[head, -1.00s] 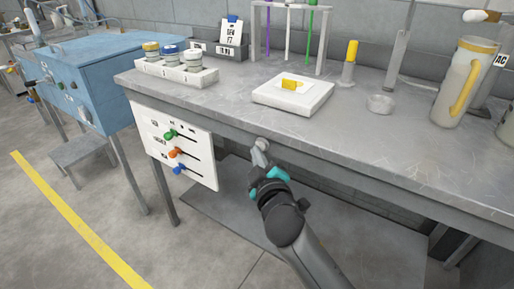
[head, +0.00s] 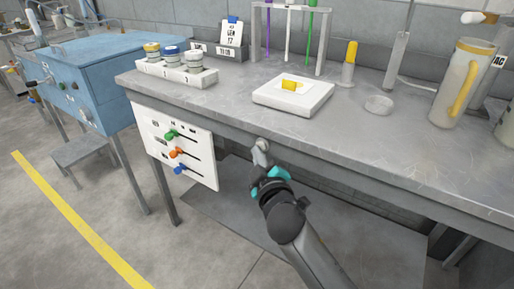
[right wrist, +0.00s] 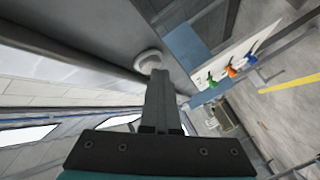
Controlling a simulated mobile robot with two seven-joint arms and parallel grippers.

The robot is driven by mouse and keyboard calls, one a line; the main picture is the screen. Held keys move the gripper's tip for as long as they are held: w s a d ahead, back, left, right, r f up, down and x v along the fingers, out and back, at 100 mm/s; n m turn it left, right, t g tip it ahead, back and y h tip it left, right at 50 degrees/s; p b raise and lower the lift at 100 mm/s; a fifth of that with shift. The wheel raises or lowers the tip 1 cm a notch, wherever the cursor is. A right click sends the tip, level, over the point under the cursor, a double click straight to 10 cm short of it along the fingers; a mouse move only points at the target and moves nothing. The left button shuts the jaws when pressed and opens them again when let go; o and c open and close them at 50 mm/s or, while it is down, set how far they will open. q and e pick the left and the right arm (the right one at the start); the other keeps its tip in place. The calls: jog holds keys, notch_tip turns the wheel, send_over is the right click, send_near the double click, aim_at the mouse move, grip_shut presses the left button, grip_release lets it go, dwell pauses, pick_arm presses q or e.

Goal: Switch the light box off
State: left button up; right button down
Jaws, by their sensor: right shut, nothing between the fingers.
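A flat white box (head: 310,101), which looks like the light box, lies on the grey bench with a small yellow piece (head: 289,85) on top. A round whitish knob (right wrist: 147,61) sits at the bench's front edge in the right wrist view. My right gripper (head: 262,150) is shut and empty, in front of the bench edge below the box. In the right wrist view its fingertips (right wrist: 158,73) are right at the knob and cover part of it; I cannot tell whether they touch. My left gripper is not in view.
A white panel (head: 150,128) with green, orange and blue levers hangs on the bench front, left of my right gripper. A rack of jars (head: 175,75), a tube stand (head: 257,32) and a jug (head: 460,90) stand on the bench (head: 350,125). A shelf (head: 230,205) is below.

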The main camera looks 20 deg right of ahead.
jog(key=shift+w+d+r, duration=0.1)
jog(key=shift+d+r, duration=0.05)
jog(key=shift+d, duration=0.3)
jog(key=s+a, duration=0.3)
jog(key=a, duration=0.2)
jog(key=shift+s+f, duration=0.2)
jog(key=shift+s, duration=0.15)
